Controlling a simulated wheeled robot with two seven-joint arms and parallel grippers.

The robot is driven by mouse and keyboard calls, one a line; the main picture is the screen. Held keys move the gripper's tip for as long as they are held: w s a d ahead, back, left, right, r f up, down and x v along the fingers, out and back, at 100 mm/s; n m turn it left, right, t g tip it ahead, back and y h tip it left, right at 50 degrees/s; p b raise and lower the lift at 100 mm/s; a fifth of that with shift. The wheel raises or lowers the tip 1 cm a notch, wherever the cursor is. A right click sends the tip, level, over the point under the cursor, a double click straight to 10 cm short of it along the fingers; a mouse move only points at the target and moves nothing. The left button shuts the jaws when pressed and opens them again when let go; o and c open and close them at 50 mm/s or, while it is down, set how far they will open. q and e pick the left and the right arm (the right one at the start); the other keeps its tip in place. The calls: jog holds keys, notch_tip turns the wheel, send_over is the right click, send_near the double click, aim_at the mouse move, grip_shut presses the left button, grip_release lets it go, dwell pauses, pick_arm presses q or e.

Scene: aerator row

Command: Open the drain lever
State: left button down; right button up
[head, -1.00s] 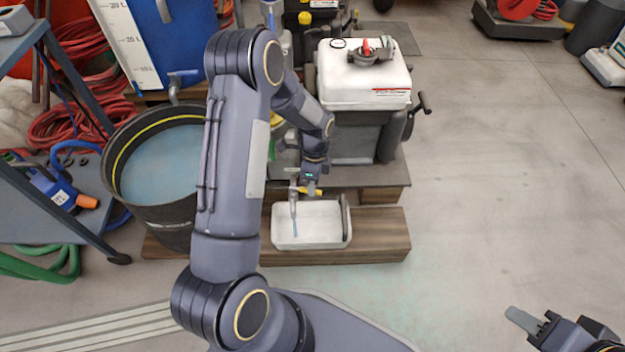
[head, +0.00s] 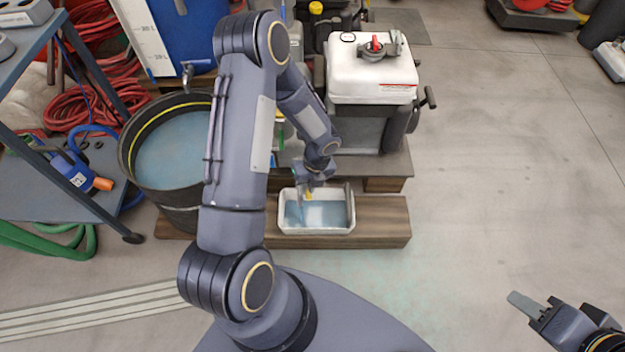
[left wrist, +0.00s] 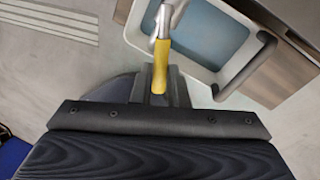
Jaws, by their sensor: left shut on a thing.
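The drain lever has a yellow handle (head: 309,196); it also shows in the left wrist view (left wrist: 161,66), joined to a silver tap (left wrist: 165,20). My left gripper (head: 317,178) is shut on the handle, which points towards me; my fingers hide its near end.
A white tank (head: 371,80) with a red-marked cap stands behind the tray. A dark tub (head: 165,198) of bluish water is to the left, beside a blue-grey cart (head: 60,190). The tray sits on a wooden step (head: 382,222).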

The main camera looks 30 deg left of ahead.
pick_arm(q)
jog(key=shift+s+a+m+t+p, duration=0.15)
jog(key=shift+s+a+m+p, duration=0.25)
jog(key=shift+m, duration=0.65)
jog(key=shift+s+a+m+t+p, duration=0.15)
jog(key=shift+s+a+m+p, duration=0.15)
jog(key=shift+m, duration=0.75)
jog(key=shift+a+y, duration=0.1)
jog(key=shift+y, duration=0.2)
jog(key=c, duration=1.4)
grip_release()
jog(key=p+v, duration=0.3)
jog(key=v, duration=0.4)
jog(key=shift+r, duration=0.4)
jog(key=shift+r, duration=0.1)
